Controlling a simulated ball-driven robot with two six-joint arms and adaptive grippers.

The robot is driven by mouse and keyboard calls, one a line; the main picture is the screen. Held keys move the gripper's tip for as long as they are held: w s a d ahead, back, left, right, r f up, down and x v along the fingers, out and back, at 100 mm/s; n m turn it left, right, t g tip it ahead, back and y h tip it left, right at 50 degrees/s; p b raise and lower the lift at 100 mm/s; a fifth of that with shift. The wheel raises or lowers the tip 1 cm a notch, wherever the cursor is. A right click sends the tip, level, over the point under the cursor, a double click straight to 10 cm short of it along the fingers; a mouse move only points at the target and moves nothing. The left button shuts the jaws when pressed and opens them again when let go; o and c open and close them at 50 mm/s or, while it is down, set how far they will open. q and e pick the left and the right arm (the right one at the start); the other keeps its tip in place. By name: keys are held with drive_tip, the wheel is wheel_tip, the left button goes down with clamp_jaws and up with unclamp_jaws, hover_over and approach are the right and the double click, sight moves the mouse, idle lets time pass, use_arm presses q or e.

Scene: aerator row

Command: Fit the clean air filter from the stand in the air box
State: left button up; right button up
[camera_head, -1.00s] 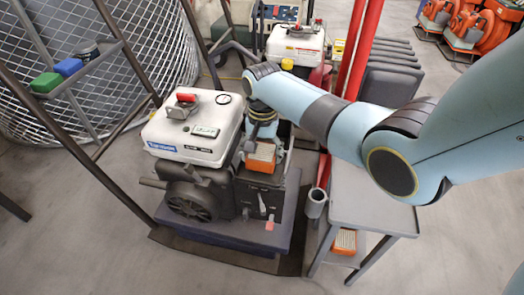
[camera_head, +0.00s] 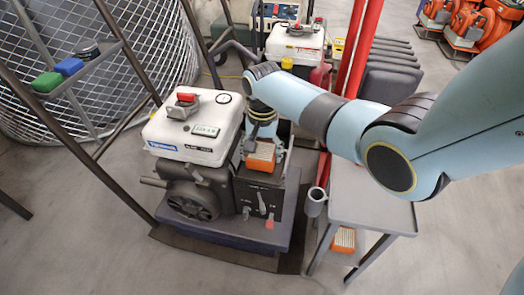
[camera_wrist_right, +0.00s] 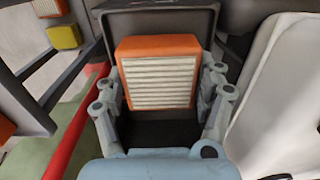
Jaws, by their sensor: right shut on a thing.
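The air filter (camera_head: 261,157), an orange block with a pale pleated face, is between the fingers of my right gripper (camera_head: 262,146). My right gripper is shut on it, just above the engine's dark air box (camera_head: 262,177). In the right wrist view the filter (camera_wrist_right: 158,80) has the fingers of the right gripper (camera_wrist_right: 165,85) on both sides and the dark box wall (camera_wrist_right: 165,20) behind it. I cannot tell how far the filter is inside the box. Another orange filter (camera_head: 343,240) lies low under the grey stand (camera_head: 375,205). My left gripper is out of view.
The engine's white tank (camera_head: 195,125) stands just left of the right gripper. Red posts (camera_head: 360,50) rise behind my right arm. A grey cup (camera_head: 315,200) is fixed at the stand's left edge. Open floor lies in front.

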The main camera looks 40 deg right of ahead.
drive_tip(key=shift+f, duration=0.15)
drive_tip(key=shift+f+b, duration=0.4)
drive_tip(key=shift+f, duration=0.3)
drive_tip(key=o, duration=1.2)
wheel_tip(320, 180, up, 12)
